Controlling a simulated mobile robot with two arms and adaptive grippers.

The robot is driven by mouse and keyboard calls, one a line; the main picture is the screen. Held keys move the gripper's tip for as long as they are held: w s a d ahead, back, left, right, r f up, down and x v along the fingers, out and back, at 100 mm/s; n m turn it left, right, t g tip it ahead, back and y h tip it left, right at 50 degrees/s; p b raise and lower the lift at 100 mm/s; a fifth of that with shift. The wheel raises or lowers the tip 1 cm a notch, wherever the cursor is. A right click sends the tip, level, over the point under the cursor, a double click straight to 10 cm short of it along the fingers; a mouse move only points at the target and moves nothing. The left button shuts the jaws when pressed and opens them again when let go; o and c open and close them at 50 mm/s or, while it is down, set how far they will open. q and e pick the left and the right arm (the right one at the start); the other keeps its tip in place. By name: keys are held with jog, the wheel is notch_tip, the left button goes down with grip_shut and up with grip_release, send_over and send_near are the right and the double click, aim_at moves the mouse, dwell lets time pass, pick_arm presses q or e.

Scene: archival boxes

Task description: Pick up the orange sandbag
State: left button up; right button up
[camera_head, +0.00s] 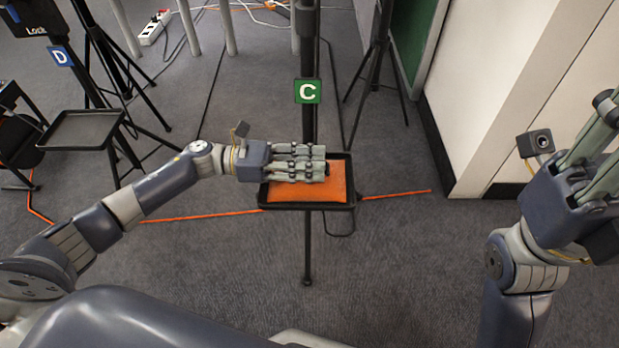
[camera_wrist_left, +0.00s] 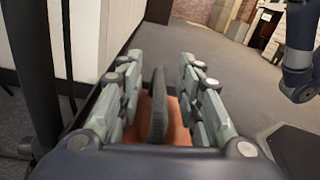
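The orange sandbag (camera_head: 338,190) lies in a small black tray (camera_head: 310,206) on the stand marked C. My left gripper (camera_head: 318,168) reaches in from the left, with its fingers stretched out over the back left part of the bag. In the left wrist view its fingers (camera_wrist_left: 160,85) are spread apart, with a strip of orange sandbag (camera_wrist_left: 176,122) between and below them. I cannot tell whether they touch the bag. My right gripper (camera_head: 598,150) is raised at the right edge, its fingers straight and pointing up, partly cut off, with nothing visible in it.
The C stand's pole (camera_head: 308,130) rises right behind the tray. Another stand with an empty black tray (camera_head: 80,129) and a D label (camera_head: 62,56) is at the left. A tripod (camera_head: 378,60) and white wall (camera_head: 500,75) are behind right. Orange tape and cables cross the carpet.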

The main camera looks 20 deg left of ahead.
pick_arm(q)
grip_shut()
jog(key=shift+r, duration=0.1)
dwell(0.4)
jog(key=shift+r, duration=0.15)
